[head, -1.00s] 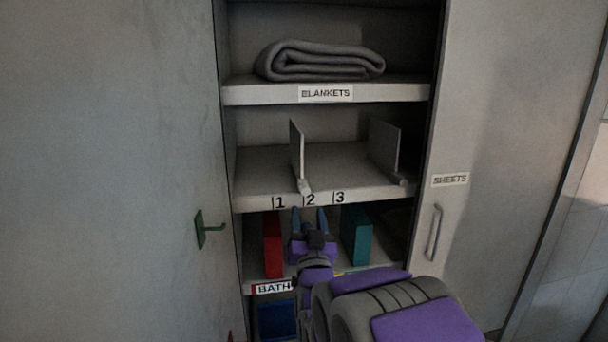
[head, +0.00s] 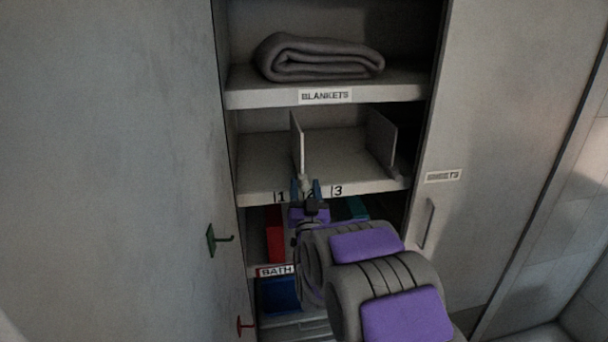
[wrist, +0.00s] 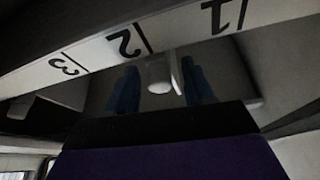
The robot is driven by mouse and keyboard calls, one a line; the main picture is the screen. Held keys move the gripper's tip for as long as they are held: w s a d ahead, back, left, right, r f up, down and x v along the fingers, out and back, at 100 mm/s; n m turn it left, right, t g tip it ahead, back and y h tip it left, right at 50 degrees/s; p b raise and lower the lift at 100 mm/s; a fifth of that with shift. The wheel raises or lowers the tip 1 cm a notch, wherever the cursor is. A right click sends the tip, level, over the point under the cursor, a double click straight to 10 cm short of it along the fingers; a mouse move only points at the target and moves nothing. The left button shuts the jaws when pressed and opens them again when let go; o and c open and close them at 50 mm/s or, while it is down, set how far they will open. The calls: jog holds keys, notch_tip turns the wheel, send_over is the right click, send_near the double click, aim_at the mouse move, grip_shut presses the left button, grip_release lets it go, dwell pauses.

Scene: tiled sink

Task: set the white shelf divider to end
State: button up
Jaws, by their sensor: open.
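A thin pale upright divider (head: 297,143) stands on the middle shelf (head: 265,165), with a rounded knob (head: 303,181) at its front end near mark 2. A second similar divider (head: 381,140) stands further right, past mark 3. I cannot tell from colour which one is the white one. My gripper (head: 305,188) is open at the shelf's front edge, its blue fingers either side of the left divider's knob. In the wrist view the knob (wrist: 159,78) shows between the fingers (wrist: 160,88), with a gap on each side. Mark 2 is mostly hidden in the head view.
A folded grey blanket (head: 320,58) lies on the shelf above. A red item (head: 274,235) and a teal item (head: 350,208) stand on the shelf below. Green (head: 212,239) and red (head: 242,326) hooks stick out at left. The shelf between the dividers is clear.

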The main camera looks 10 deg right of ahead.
jog(key=shift+p+x, duration=0.4)
jog(key=shift+x, duration=0.8)
grip_shut()
